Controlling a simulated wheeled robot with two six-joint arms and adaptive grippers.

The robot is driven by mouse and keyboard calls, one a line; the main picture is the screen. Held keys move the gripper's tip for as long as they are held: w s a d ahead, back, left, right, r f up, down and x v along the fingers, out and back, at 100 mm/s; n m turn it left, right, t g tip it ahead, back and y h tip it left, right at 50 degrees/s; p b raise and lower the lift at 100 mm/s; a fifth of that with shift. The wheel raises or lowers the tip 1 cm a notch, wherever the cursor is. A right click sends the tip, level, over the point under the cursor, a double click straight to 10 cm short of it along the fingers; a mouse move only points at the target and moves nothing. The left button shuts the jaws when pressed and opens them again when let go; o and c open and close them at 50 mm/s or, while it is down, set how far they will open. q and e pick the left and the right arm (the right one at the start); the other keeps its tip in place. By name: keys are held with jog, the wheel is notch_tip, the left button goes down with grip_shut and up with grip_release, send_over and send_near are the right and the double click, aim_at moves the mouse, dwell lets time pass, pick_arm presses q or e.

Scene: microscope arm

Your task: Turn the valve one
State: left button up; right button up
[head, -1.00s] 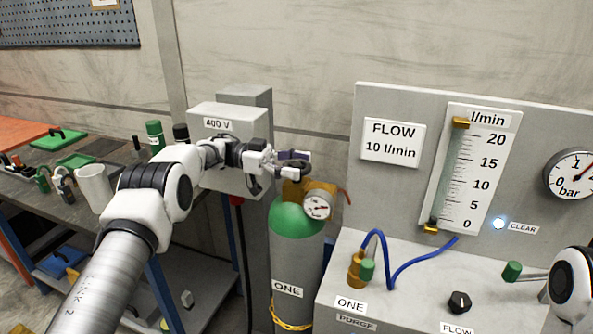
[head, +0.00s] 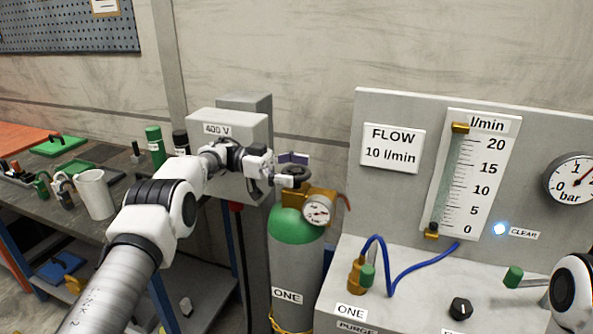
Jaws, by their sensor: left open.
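The gas cylinder labelled ONE (head: 296,262) stands upright, grey with a green shoulder. On its top is the valve, a dark handwheel (head: 297,177) above a brass body with a round gauge (head: 317,210). My left gripper (head: 291,170) is open at the handwheel, with its fingers on either side of it; I cannot tell whether they touch it. The handwheel is partly hidden by the fingers. My right arm shows only as a white joint at the lower right edge; its gripper cannot be made out.
A grey 400 V box (head: 229,128) stands just behind my left forearm. The flow panel (head: 392,203) with its scale, bar gauge and blue hose (head: 388,270) is right of the cylinder. A cluttered bench with a white mug (head: 95,194) is at left.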

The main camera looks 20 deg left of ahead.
aim_at(296, 170)
pick_arm(q)
notch_tip(296, 170, up, 10)
dwell(0.4)
jog(key=shift+f, duration=0.15)
